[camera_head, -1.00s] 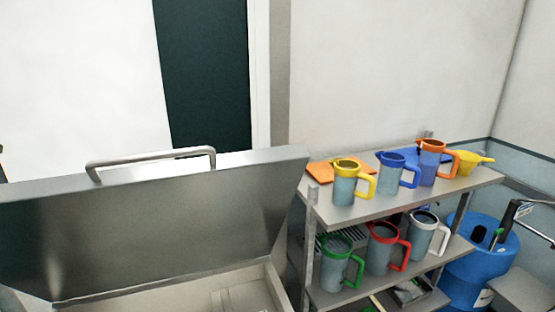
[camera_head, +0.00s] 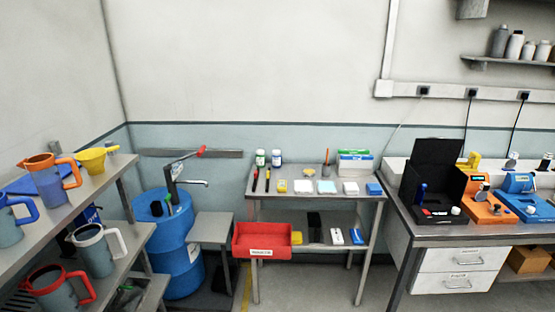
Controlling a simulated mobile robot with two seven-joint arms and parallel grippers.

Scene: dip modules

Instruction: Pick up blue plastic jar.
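A jug with a blue rim and blue handle (camera_head: 14,222) stands on the upper shelf of the rack at the left edge, cut off by the frame. Its body is grey-blue and see-through. Beside it stands an orange-rimmed jug (camera_head: 48,186) with a bluish body. A small white jar with a dark blue lid (camera_head: 277,159) stands at the back of the small middle table. I cannot tell from the picture alone which of these is the blue plastic jar. Neither of my grippers is in view.
White-handled (camera_head: 94,252) and red-handled (camera_head: 52,290) jugs stand on the lower shelf. A blue drum (camera_head: 180,250) with a tap stands beside the rack. A workbench (camera_head: 450,238) stands right.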

